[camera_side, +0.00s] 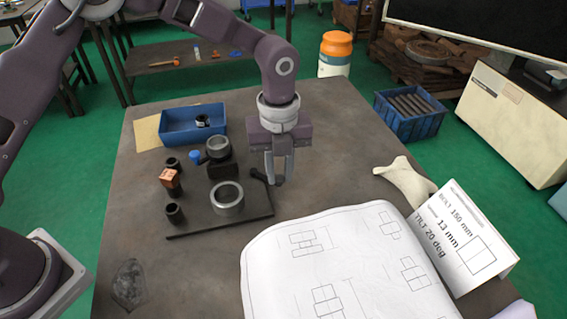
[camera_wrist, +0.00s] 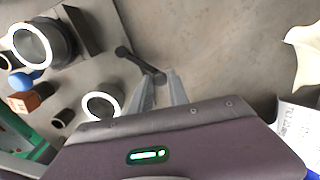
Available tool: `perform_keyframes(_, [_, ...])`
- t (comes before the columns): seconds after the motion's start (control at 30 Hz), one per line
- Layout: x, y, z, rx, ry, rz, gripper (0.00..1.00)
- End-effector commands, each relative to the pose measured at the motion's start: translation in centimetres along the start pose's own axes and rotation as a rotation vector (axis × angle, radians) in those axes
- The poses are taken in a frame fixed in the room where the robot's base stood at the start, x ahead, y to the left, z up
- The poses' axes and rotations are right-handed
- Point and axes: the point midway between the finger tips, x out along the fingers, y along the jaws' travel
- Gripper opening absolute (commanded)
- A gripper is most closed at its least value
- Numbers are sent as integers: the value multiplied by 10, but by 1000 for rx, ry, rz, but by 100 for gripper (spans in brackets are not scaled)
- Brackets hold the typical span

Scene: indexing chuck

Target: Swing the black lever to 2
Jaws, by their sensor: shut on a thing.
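The black lever (camera_wrist: 138,62) is a short dark bar with a rounded knob at each end. In the side view the black lever (camera_side: 258,175) is at the right rear edge of a dark base plate (camera_side: 190,230). My gripper (camera_side: 279,181) points down at that edge, with its fingers close together. In the wrist view my gripper (camera_wrist: 161,76) has the near knob of the lever between its fingertips, shut on it. The fingers partly hide the lever in the side view. No number marks for its positions can be made out.
A grey ring (camera_side: 228,197) stands on the plate left of the lever. A dark fixture with a ring (camera_side: 218,148), an orange-brown block (camera_side: 169,178) and a blue bin (camera_side: 180,128) are farther left. A drawing sheet (camera_side: 340,265) lies in front. The table behind my gripper is clear.

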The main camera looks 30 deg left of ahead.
Motion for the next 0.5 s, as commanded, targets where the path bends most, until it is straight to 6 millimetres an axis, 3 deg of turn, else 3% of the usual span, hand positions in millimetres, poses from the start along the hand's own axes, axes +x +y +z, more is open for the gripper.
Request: perform_keyframes(0.5, [-2,26,-16,443,-1,-2,0])
